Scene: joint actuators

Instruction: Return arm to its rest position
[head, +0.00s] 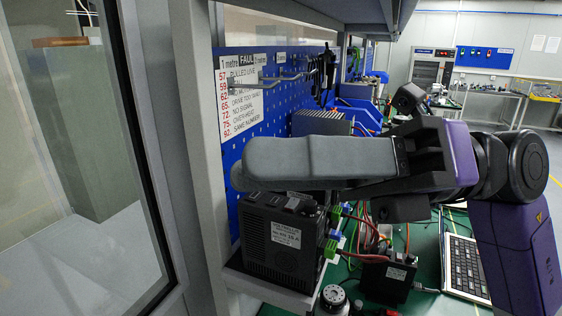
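My arm crosses the right half of the head view in front of the workbench. A purple link (516,255) rises from the lower right edge to a dark round joint (528,166). From there the arm runs left through a purple and black section. It ends in a long grey part that appears to be my gripper (242,177), seen from the side, its tip in front of the blue pegboard. The gap between its fingers does not show, nor does anything held. Depth to the things behind is hard to judge.
Close below the grey part, a black boxed unit (283,240) stands on a light ledge. A grey post (203,150) and glass pane (75,200) stand left. The green bench holds a keyboard (465,265) and wired modules. A shelf (345,10) hangs above.

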